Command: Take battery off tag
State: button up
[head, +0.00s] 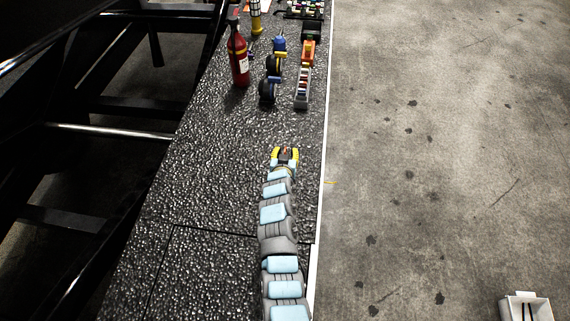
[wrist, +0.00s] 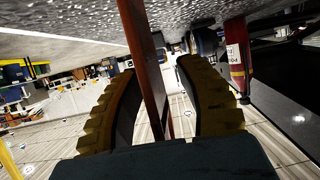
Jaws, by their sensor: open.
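My gripper (head: 285,152) is low over the dark, rough deck, near its right edge. In the wrist view its two yellow-and-black fingers (wrist: 158,66) are spread apart. A thin reddish-brown strip (wrist: 139,40) runs lengthwise between them, with a visible gap on each side at the fingertips. It may be the tag, but I cannot read it or tell what it hangs from. In the head view a small dark and orange patch shows between the fingers. I cannot make out a battery with certainty in either view.
A red bottle with a white label (head: 239,58) stands ahead to the left; it also shows in the wrist view (wrist: 237,62). Blue and black wheeled items (head: 270,68) and an orange-and-grey tool (head: 305,75) stand ahead. Deck left of my gripper is clear.

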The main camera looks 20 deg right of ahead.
grip_shut()
dwell(0.4)
jog(key=shift+r, duration=0.3)
jog(key=r, duration=0.1)
jog(key=r+p, duration=0.1)
jog(key=r, duration=0.1)
jog(key=shift+s+a, duration=0.1)
jog(key=shift+s, duration=0.1)
jog(key=s+a+r, duration=0.2)
jog(key=s+r, duration=0.2)
jog(key=s, duration=0.2)
jog(key=s+a+r, duration=0.2)
jog(key=s+r, duration=0.3)
jog(key=s, duration=0.2)
jog(key=shift+a, duration=0.25)
